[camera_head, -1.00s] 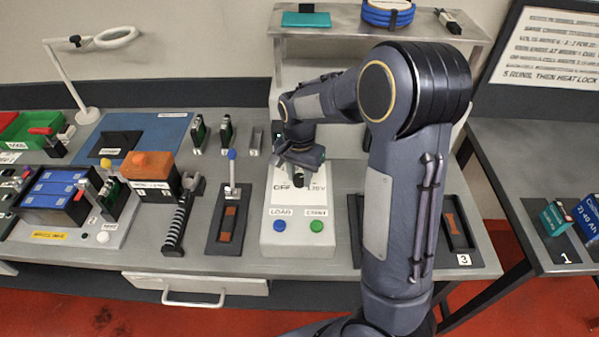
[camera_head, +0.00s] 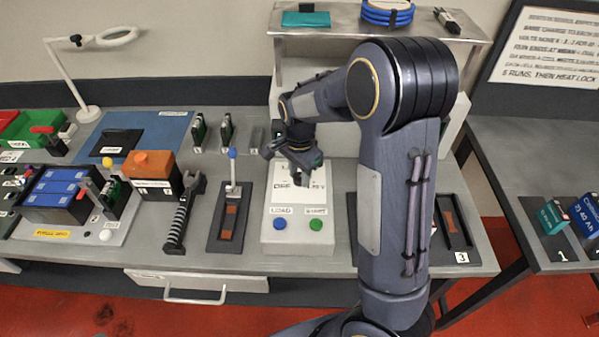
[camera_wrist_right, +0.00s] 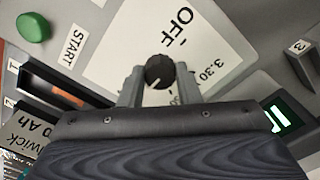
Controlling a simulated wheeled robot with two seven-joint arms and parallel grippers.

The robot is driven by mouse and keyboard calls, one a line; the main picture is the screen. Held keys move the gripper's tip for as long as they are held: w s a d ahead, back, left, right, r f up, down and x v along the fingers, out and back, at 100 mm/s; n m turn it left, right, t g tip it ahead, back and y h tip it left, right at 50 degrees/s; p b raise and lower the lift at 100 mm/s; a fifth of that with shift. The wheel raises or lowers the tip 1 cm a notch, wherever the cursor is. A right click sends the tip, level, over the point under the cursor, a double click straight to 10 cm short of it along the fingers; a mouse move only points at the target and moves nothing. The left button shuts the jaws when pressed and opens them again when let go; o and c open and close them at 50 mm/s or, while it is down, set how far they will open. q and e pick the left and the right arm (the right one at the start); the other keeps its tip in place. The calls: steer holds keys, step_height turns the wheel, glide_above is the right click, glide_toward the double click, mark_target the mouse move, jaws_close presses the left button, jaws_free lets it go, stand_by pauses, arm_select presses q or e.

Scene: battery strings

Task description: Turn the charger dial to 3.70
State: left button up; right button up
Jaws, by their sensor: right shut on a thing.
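The charger (camera_head: 298,235) is a light grey box on the bench with a white dial plate, a blue LOAD button (camera_head: 279,224) and a green START button (camera_head: 316,225). My right gripper (camera_head: 301,172) reaches down over its dial plate and hides part of it in the head view. In the right wrist view the gripper (camera_wrist_right: 158,75) has its two fingers either side of the black dial knob (camera_wrist_right: 158,72), shut on it. The plate (camera_wrist_right: 165,45) shows OFF and 3.30; the other marks are partly hidden. My left gripper is not in view.
Left of the charger stand a lever switch (camera_head: 232,190), a black-handled tool (camera_head: 182,212) and an orange-topped box (camera_head: 152,170). A green display (camera_wrist_right: 277,119) glows in the wrist view. A slotted holder (camera_head: 455,225) lies right of my arm.

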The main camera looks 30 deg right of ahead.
mark_target(300, 176)
steer(key=o, duration=1)
steer(key=shift+r, duration=0.1)
step_height(300, 176, up, 8)
steer(key=shift+f, duration=0.15)
steer(key=shift+s, duration=0.1)
